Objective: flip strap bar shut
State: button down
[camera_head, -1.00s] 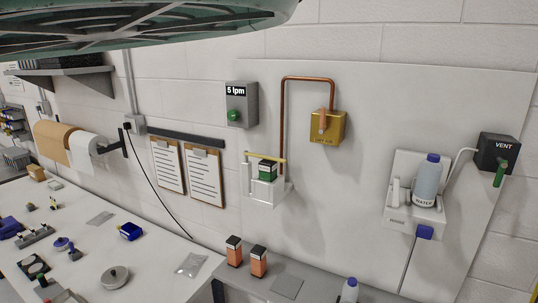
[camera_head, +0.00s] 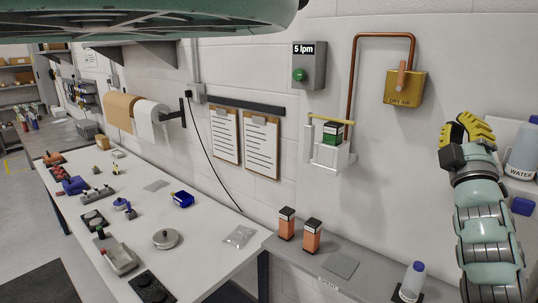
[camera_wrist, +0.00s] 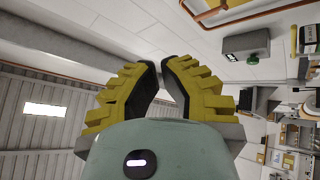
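A thin yellow strap bar (camera_head: 331,119) runs nearly level, slightly tilted, above a small green-and-white box (camera_head: 333,133) in a white wall holder (camera_head: 333,157). I cannot tell whether the bar touches the box or is latched. In the wrist view, the yellow bar (camera_wrist: 296,40) shows small at the right edge, partly cut off with its holder. My gripper (camera_head: 462,128) has yellow ribbed fingers with black pads. It is in the air to the right of the holder, well apart from it. In the wrist view, my gripper (camera_wrist: 159,63) is empty, with a narrow gap between its fingertips.
A grey 5 lpm box (camera_head: 309,66) with a green button is above left of the holder. A copper pipe (camera_head: 352,75) leads to a yellow dry air box (camera_head: 404,87). A water bottle (camera_head: 523,152) is behind my arm. Orange bottles (camera_head: 312,237) stand on the shelf below.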

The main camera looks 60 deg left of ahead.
jog(key=a+f+h+b, duration=0.3)
jog(key=a+h+b, duration=0.2)
jog(key=h+b, duration=0.4)
jog(key=s+d+f+m+g+h+b, duration=0.1)
jog(key=s+d+f+m+h+b, duration=0.1)
jog(key=s+d+h+b, duration=0.1)
jog(key=shift+s+d+f+h+b, duration=0.3)
jog(key=shift+s+h+b, duration=0.5)
jog(key=shift+h, duration=0.6)
jog(key=shift+w+r, duration=0.1)
jog(key=shift+w, duration=0.1)
jog(key=w+d+p, duration=0.3)
jog(key=w+p, duration=0.7)
jog(key=w, duration=0.1)
jog(key=shift+d, duration=0.15)
jog(key=shift+w, duration=0.1)
